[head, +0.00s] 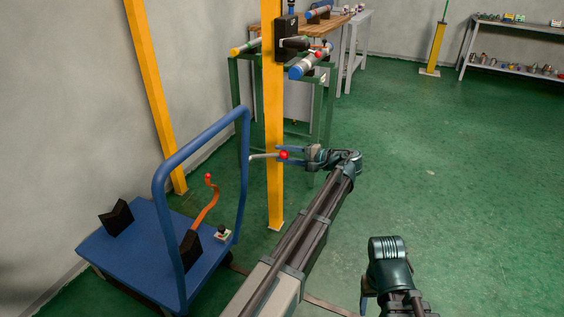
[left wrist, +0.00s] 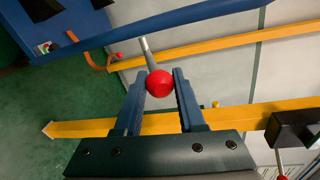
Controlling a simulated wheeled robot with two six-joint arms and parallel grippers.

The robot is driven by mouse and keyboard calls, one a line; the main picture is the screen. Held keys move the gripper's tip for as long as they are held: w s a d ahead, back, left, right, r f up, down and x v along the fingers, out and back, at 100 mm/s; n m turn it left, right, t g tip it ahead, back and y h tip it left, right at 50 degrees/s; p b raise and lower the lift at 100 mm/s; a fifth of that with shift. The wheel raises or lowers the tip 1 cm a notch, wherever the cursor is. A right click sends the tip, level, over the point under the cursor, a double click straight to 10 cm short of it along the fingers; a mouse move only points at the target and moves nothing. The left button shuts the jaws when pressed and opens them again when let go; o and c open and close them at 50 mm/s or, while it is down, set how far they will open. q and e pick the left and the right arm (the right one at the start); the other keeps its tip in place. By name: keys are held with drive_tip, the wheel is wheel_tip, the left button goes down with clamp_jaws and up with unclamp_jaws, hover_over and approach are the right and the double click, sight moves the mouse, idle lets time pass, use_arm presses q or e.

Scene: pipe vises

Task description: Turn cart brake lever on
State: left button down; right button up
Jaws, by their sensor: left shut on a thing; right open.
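A grey lever rod (head: 262,156) with a red ball knob (head: 284,155) sticks out from the upright of the blue cart's handle (head: 160,190). My left gripper (head: 288,154) has its fingers on either side of the knob and is shut on it. In the left wrist view the red knob (left wrist: 159,84) sits between the two blue fingertips, with the rod (left wrist: 147,50) reaching away. The blue cart bed (head: 135,245) stands at the lower left. My right gripper (head: 366,296) is low at the front, empty and open, its fingers mostly hidden.
An orange lever (head: 207,205) with a red tip and black V-blocks (head: 117,218) stand on the cart. A yellow post (head: 273,120) rises close to the knob. A green stand (head: 240,85) with pipes is behind. Green floor (head: 430,180) is open at right.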

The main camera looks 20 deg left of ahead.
use_arm(q)
drive_tip(key=f+b, duration=0.1)
drive_tip(key=b, duration=0.1)
drive_tip(key=f+y+b, duration=0.1)
drive_tip(key=b, duration=0.1)
drive_tip(key=shift+d+f+y, duration=0.2)
drive_tip(key=shift+y, duration=0.1)
drive_tip(key=shift+d+y+b, duration=0.1)
drive_tip(key=shift+y+b, duration=0.2)
drive_tip(key=shift+b, duration=0.3)
use_arm(e)
wheel_tip(320, 180, down, 7)
drive_tip(key=shift+r, duration=0.15)
drive_tip(key=shift+a, duration=0.1)
use_arm(q)
drive_tip(key=shift+s, duration=0.1)
drive_tip(key=c, duration=0.5)
unclamp_jaws()
drive_tip(key=shift+f, duration=0.1)
drive_tip(key=d, duration=1.3)
drive_tip(key=shift+s+d+f, duration=0.15)
drive_tip(key=shift+s+d, duration=0.25)
use_arm(e)
drive_tip(key=shift+f, duration=0.2)
use_arm(q)
drive_tip(key=shift+s+a+f, duration=0.1)
